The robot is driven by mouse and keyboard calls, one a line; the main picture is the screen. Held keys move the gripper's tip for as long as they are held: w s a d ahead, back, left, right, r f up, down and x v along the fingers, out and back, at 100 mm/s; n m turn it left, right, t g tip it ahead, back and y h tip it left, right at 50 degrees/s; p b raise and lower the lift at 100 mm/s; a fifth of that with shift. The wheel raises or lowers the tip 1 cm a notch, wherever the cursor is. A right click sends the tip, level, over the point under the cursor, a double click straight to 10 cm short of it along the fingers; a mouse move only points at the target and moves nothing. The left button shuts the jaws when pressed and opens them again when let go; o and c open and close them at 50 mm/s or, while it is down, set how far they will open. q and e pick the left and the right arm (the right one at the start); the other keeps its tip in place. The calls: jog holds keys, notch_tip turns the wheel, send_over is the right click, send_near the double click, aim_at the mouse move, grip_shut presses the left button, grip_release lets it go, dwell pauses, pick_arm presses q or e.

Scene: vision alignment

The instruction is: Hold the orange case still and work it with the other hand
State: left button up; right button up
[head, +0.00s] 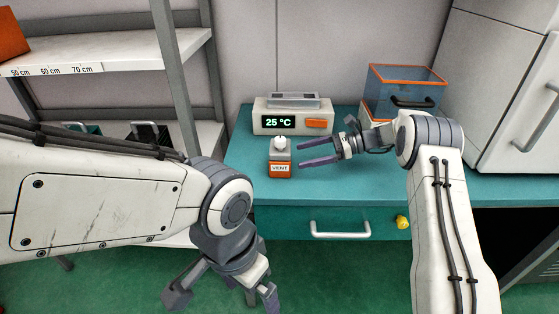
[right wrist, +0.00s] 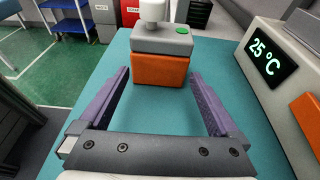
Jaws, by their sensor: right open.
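The orange case (head: 280,170) is a small block with a grey top, a white knob and a VENT label, upright on the teal bench. In the right wrist view the orange case (right wrist: 160,72) lies just beyond my fingertips, and a green spot shows on its grey top. My right gripper (head: 302,154) is open and empty at the case's right side; in its wrist view the purple fingers (right wrist: 160,76) point at the case, one on each side. My left gripper (head: 222,296) hangs low in front of the bench, fingers spread, away from the case.
A display unit (head: 290,115) reading 25 °C stands behind the case. A clear blue box with an orange rim (head: 405,88) is at the back right. A drawer with a white handle (head: 340,230) is below the bench top. Shelving (head: 110,52) stands at the left.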

aim_at(284, 160)
jog(key=x, duration=0.5)
jog(key=shift+b, duration=0.3)
pick_arm(q)
jog(key=shift+f, duration=0.55)
pick_arm(e)
jog(key=shift+x, duration=1.05)
grip_shut()
pick_arm(q)
jog(key=shift+c, duration=0.2)
pick_arm(e)
jog(key=shift+o, duration=0.2)
grip_release()
